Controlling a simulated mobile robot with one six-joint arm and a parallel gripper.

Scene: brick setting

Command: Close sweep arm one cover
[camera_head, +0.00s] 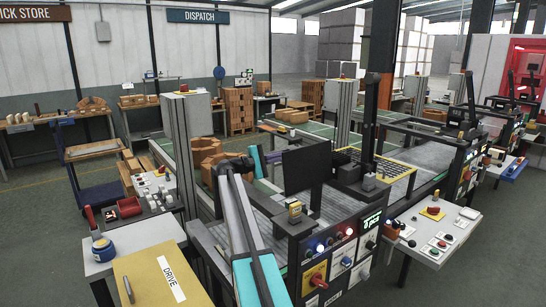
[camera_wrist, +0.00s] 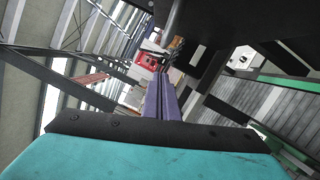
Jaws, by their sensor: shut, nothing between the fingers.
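A dark, flat panel (camera_head: 306,165) stands raised and tilted above the near machine; it may be the sweep arm cover, but no label on it is readable. My gripper's narrow purple fingers (camera_wrist: 160,82) are together and empty in the wrist view. A dark surface (camera_wrist: 205,25) fills the top of that view, close to the fingers; I cannot tell whether they touch it.
The near machine's control panel (camera_head: 340,262) has lit buttons and a green display. A yellow DRIVE board (camera_head: 150,278) lies at the lower left. A dark post (camera_head: 371,120) rises right of the panel. Orange bricks (camera_head: 205,150) sit behind my arm. Open floor (camera_head: 40,235) lies at left.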

